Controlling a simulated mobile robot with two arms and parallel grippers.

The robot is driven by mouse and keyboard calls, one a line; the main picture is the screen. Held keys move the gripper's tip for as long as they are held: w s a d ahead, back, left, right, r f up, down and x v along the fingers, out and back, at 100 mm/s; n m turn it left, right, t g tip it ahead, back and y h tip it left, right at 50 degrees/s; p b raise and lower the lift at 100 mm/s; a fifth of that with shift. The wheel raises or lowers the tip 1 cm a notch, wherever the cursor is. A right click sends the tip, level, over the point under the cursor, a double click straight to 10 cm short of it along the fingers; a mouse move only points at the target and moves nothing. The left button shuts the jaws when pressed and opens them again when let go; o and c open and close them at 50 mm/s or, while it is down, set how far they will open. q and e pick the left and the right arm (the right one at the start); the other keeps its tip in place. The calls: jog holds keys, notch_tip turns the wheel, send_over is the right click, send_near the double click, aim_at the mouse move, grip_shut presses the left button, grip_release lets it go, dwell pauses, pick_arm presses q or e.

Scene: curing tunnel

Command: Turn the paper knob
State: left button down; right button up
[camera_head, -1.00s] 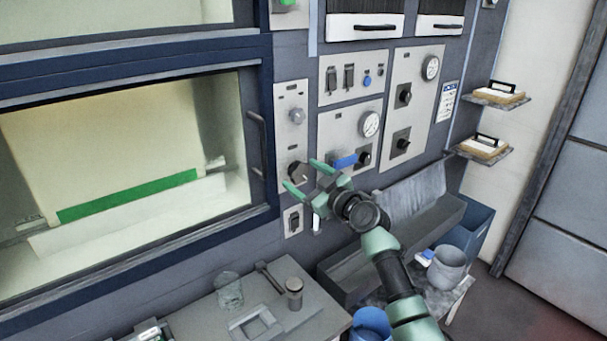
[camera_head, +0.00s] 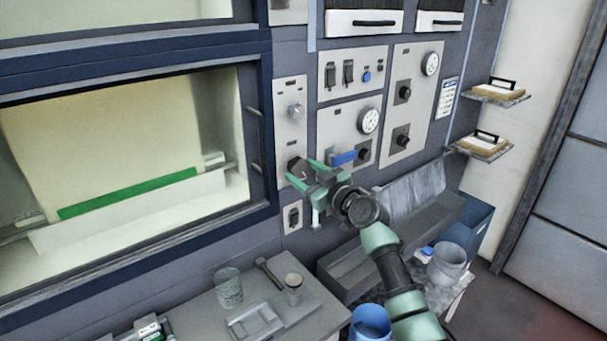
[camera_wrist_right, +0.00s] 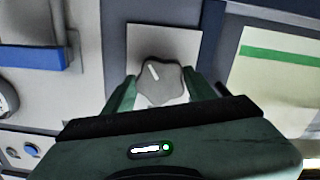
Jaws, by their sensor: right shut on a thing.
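The paper knob (camera_wrist_right: 160,82) is a dark grey lobed knob with a white pointer mark, on a pale plate on the panel. In the head view it (camera_head: 297,168) is right of the large lit window. My right gripper (camera_head: 301,171) reaches it from the lower right, its green fingers shut around the knob's sides. In the right wrist view the fingers of the gripper (camera_wrist_right: 161,92) stand on both sides of the knob, and the white mark leans to the upper left. My left gripper is out of view.
A blue lever (camera_head: 343,158) and a gauge (camera_head: 368,120) are close right of the knob. A switch (camera_head: 293,217) is below it. A grey trough (camera_head: 350,270) runs below my arm. A bench with a glass beaker (camera_head: 228,288) is at the bottom.

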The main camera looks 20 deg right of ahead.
jog(key=shift+f+m+b, duration=0.1)
jog(key=shift+m+b, duration=0.3)
jog(key=shift+m, duration=0.8)
jog(key=m, duration=0.2)
jog(key=shift+m, duration=0.4)
jog(key=m, duration=0.3)
jog(key=shift+a, duration=0.1)
jog(key=shift+m+p, duration=0.3)
jog(key=shift+m, duration=1.8)
jog(key=o, duration=1.4)
jog(key=shift+s, duration=0.15)
